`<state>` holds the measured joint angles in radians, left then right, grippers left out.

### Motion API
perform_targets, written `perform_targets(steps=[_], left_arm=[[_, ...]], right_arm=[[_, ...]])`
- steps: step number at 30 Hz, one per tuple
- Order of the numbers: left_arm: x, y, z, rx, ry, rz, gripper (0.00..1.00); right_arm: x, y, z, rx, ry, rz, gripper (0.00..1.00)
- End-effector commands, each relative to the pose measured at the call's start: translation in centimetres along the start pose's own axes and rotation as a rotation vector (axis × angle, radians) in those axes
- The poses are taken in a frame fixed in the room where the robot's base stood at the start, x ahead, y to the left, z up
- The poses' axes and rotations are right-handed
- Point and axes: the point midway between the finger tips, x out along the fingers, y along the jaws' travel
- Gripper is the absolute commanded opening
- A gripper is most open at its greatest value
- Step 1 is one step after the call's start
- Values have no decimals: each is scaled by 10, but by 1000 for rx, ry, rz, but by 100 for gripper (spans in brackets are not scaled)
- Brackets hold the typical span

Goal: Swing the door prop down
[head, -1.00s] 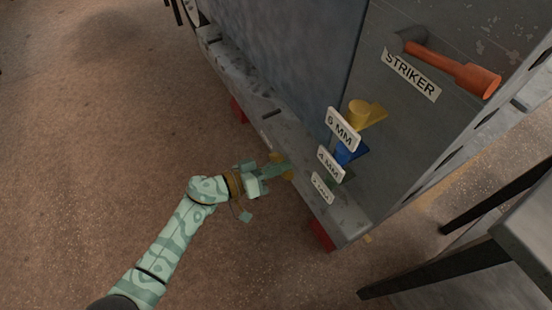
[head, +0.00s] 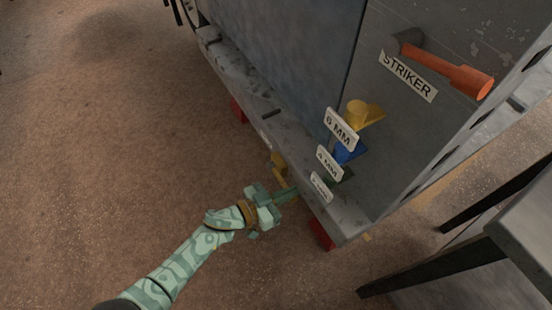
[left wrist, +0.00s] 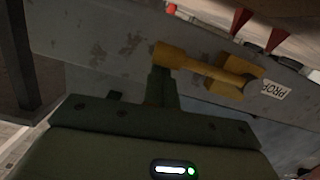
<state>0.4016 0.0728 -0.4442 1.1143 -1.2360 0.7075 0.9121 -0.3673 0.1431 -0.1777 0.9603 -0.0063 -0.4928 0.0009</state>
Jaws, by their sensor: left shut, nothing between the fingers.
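The door prop (head: 279,177) is a small yellow lever on the lower edge of the grey frame, partly hidden by my gripper in the head view. In the left wrist view the prop (left wrist: 207,68) shows as a yellow bar with a thick rounded end at left and a yellow block at its right end, beside a label reading PROP. My left gripper (head: 290,193) is shut with nothing between its fingers. In the left wrist view its fingertips (left wrist: 160,76) are right by the prop's rounded end; I cannot tell whether they touch. My right gripper is not in view.
The grey frame's ledge (head: 345,215) carries yellow, blue and green pieces with size labels. An orange-handled striker (head: 455,73) is above them. Red blocks (head: 321,234) are under the frame. A grey table (head: 525,235) stands at right. The floor at left is clear.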

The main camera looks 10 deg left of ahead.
Motion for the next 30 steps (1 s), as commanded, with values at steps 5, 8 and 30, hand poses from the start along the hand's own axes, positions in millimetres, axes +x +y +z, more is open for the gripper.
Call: perform_targets(steps=[5, 8, 30], left_arm=[[1, 0, 4, 0, -1, 1, 0], [1, 0, 4, 0, 0, 1, 0], [-51, 0, 0, 4, -3, -1, 0]], right_arm=[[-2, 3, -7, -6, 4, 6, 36], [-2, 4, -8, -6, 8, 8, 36], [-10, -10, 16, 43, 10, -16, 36]])
